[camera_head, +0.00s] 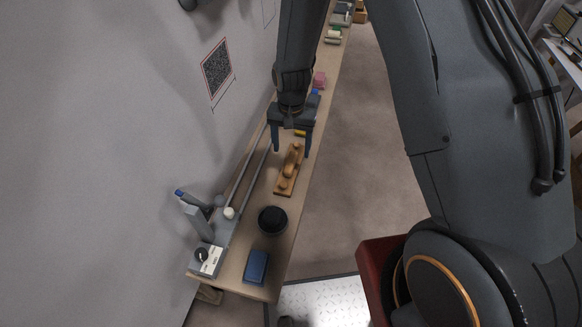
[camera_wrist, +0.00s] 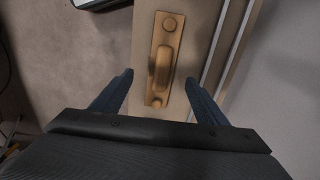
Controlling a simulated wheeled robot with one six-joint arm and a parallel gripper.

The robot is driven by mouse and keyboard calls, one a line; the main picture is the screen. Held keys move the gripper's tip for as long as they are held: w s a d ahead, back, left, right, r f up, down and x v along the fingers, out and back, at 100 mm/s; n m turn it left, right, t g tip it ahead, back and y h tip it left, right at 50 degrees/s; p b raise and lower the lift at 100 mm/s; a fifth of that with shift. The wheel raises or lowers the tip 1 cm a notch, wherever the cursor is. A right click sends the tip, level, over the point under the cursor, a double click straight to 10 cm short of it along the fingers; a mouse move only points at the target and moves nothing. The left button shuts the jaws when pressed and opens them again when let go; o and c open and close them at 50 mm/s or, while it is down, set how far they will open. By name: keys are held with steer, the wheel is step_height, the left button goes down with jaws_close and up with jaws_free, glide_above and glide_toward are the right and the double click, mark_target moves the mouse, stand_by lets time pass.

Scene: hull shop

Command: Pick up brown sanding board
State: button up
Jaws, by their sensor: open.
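The brown sanding board (camera_head: 287,184) lies flat on the narrow wooden bench, with a raised handle along its middle and a round knob at its near end. In the wrist view the board (camera_wrist: 153,84) shows whole, with a knob near each end and the handle between them. My gripper (camera_head: 291,153) is open and empty, just above the far part of the board. In the wrist view its fingers (camera_wrist: 161,78) stand apart, one on each side of the board. The fingers do not appear to touch it.
A black round bowl (camera_head: 272,220) and a blue block (camera_head: 256,266) sit nearer on the bench (camera_head: 233,285). A grey device with a white panel (camera_head: 207,258) and long rails (camera_head: 256,163) run along the wall side. A yellow item (camera_head: 300,133) lies just beyond the board.

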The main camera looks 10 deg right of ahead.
mark_target(291, 161)
steer(key=shift+w+a+f+p, duration=0.15)
steer(key=shift+f+p, duration=0.45)
steer(key=shift+f, duration=1.45)
steer(key=shift+w+d+f+p, duration=0.15)
steer(key=shift+f+p, duration=0.4)
steer(key=shift+f, duration=1.5)
steer(key=shift+a, duration=0.1)
steer(key=c, duration=1.3)
steer(key=shift+c, duration=0.2)
steer(key=shift+r+b, duration=1.05)
steer(key=shift+r, duration=3.95)
